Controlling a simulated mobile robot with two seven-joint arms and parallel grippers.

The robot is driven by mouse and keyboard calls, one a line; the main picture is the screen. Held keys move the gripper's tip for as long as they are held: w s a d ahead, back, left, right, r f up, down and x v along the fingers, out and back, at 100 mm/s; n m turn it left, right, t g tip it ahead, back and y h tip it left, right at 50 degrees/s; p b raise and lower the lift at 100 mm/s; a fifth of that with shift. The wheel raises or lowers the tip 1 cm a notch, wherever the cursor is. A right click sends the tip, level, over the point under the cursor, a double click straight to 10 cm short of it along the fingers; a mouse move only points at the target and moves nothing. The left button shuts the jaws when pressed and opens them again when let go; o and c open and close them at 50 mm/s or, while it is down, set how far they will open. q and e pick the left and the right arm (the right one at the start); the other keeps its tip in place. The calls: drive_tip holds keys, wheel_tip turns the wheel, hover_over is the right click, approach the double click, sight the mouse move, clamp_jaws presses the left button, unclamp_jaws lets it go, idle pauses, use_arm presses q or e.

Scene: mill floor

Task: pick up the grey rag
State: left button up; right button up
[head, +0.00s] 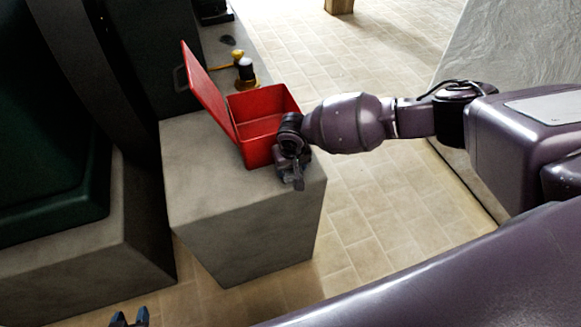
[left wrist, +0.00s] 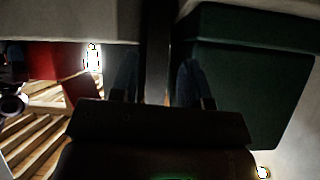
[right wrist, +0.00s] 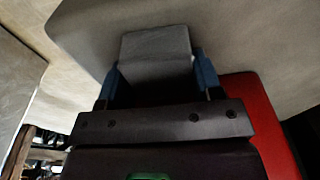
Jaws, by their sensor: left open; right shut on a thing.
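My right gripper (head: 296,177) is at the front right corner of the stone block, beside the red box. In the right wrist view, a folded grey rag (right wrist: 156,48) sits between the blue fingers of this gripper (right wrist: 158,78), which is shut on it. In the head view the rag is small and mostly hidden by the gripper. I cannot tell whether the rag touches the block. My left gripper (head: 130,318) is open at the bottom edge of the head view. Its fingers (left wrist: 156,82) also show in the left wrist view, with nothing between them.
The open red box (head: 262,101) stands on the stone block (head: 240,220), its lid tilted up to the left. A brass-and-black item (head: 245,70) is behind it. Dark green machinery (head: 50,150) fills the left. Tiled floor (head: 360,220) is clear at right.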

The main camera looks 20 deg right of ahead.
wheel_tip(320, 180, up, 10)
drive_tip(key=shift+f+p, duration=0.25)
drive_tip(key=shift+p, duration=0.8)
wheel_tip(320, 180, up, 10)
drive_tip(key=p, duration=0.1)
drive_tip(key=shift+r, duration=0.25)
